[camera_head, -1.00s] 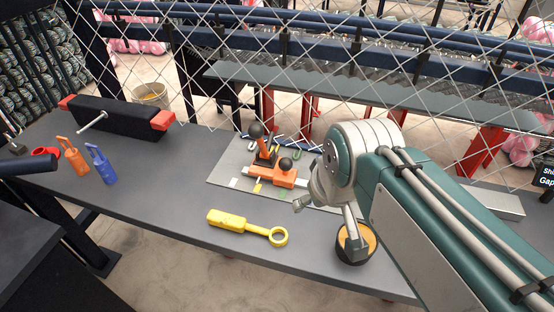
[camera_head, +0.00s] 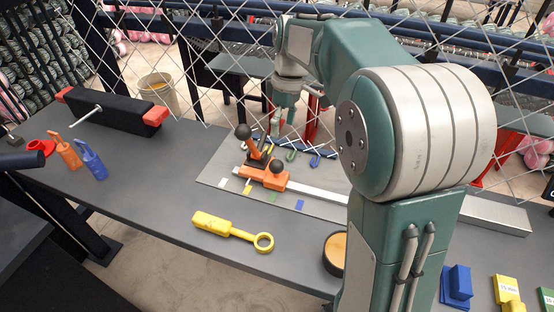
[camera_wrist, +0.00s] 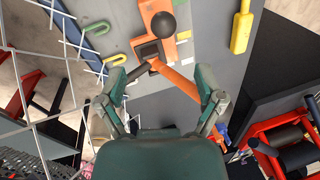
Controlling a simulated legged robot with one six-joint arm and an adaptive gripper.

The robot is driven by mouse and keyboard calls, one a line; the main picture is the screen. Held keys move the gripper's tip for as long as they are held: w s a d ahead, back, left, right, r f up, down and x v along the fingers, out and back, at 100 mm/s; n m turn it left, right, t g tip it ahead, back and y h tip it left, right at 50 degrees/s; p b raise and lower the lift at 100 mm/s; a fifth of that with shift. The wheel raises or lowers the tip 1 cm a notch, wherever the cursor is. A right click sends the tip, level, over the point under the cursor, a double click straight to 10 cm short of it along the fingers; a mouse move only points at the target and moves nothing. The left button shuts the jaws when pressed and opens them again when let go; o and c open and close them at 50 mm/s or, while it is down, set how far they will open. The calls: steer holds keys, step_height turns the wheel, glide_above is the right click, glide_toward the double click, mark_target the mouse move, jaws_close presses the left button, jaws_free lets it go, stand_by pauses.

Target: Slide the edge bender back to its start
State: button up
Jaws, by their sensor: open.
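The edge bender (camera_head: 265,178) is an orange body with black ball knobs and a raised lever. It sits on a long metal rail (camera_head: 330,197), toward the rail's left end, on a flat grey plate (camera_head: 215,165). My gripper (camera_head: 290,122) is beyond and above the bender, pointing down, and looks empty. In the wrist view my gripper (camera_wrist: 163,88) has its fingers spread apart. The bender's orange body (camera_wrist: 150,10) and one black knob show ahead of the fingers, with an orange bar (camera_wrist: 182,82) reaching between them. I cannot tell whether anything touches.
A chainlink mesh (camera_head: 215,60) hangs close behind the bench. A yellow ring-ended tool (camera_head: 228,230), a round container (camera_head: 335,252) and orange and blue tools (camera_head: 90,160) lie on the bench. A black bar clamp (camera_head: 110,115) is at the back left.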

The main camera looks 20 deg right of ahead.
mark_target(277, 160)
steer(key=f, duration=0.3)
steer(key=s+a+f, duration=0.1)
steer(key=f, duration=0.5)
steer(key=shift+s+a, duration=0.2)
steer(key=shift+a, duration=0.2)
steer(key=shift+f, duration=0.75)
steer(key=shift+a, duration=0.1)
steer(key=shift+s, duration=0.1)
jaws_close()
